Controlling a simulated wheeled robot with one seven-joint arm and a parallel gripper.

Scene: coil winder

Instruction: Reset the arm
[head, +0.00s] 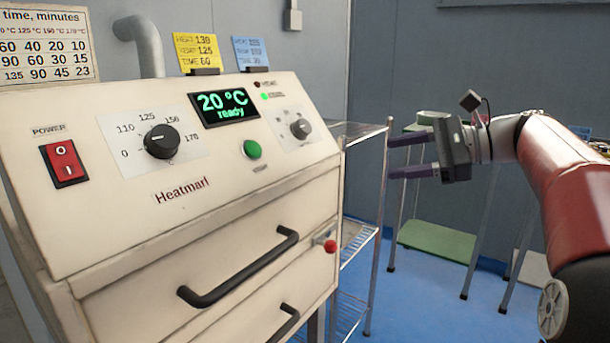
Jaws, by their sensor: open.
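My gripper (399,157) is at the right of the head view, at the end of my red and white arm. Its two dark purple fingers point left, are spread apart and hold nothing. It is in the air to the right of the cream Heatmarl machine (235,220), clear of it. The arm reaches in from the right edge of the picture.
The machine has a red power switch (64,162), a black dial (161,141), a green button (253,149), a display (224,105) reading "20 °C ready" and drawer handles (240,268). A wire rack (360,262) and a green-shelved stand (437,241) are behind.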

